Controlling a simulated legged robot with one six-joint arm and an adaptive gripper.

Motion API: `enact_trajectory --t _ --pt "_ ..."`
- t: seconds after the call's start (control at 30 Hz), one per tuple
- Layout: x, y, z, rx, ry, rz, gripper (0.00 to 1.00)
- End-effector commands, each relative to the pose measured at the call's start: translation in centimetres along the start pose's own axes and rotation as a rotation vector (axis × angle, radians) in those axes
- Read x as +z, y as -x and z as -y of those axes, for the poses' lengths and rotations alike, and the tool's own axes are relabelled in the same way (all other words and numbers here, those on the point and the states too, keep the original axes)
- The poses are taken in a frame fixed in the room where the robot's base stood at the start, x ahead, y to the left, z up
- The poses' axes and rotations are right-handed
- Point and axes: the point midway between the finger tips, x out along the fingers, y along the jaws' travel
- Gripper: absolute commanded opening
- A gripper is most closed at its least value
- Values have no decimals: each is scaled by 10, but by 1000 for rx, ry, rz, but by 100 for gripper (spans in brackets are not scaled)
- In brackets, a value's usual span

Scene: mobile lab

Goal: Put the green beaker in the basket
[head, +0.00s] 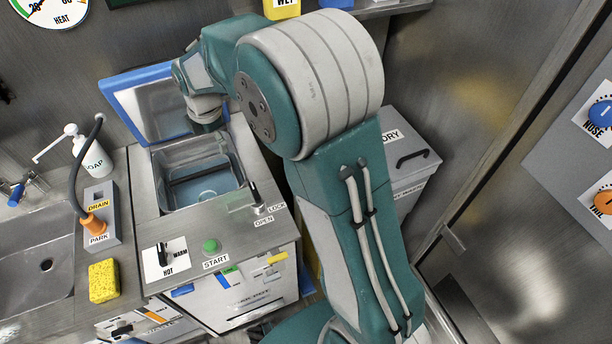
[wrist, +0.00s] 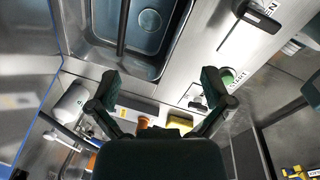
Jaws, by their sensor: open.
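No green beaker stands out clearly in either view. A faint green see-through patch (head: 238,198) shows at the right edge of the tank, and I cannot tell what it is. The open metal tank (head: 160,178) has a bluish bottom and a dark bar (head: 200,174) across it. I cannot tell whether a basket sits inside. The tank also shows at the top of the wrist view (wrist: 148,35). My gripper (wrist: 159,80) is open, with its two dark fingers wide apart and nothing seen between them. In the head view its wrist is over the tank's back edge, fingertips hidden.
A blue-framed lid (head: 125,83) stands raised behind the tank. A latch handle (head: 256,196), a green start button (head: 210,246) and a dial plate (head: 166,257) are on the counter.

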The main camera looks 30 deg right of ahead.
Motion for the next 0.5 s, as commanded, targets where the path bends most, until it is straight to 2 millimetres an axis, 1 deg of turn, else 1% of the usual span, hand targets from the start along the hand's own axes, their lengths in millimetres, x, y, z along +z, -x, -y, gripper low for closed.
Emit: enact_trajectory --t 0.03,0.1,0.2,0.27,0.3,0.37,0.5 --pt "4 21 11 22 -90 4 100" --pt "9 46 28 48 -227 7 100" --pt "14 76 54 84 -423 5 100" --pt "17 92 70 107 -541 1 100" --pt "18 102 82 122 -618 -3 100" --pt "20 116 100 144 -736 -10 100" --pt "21 142 143 197 -1008 -36 100"
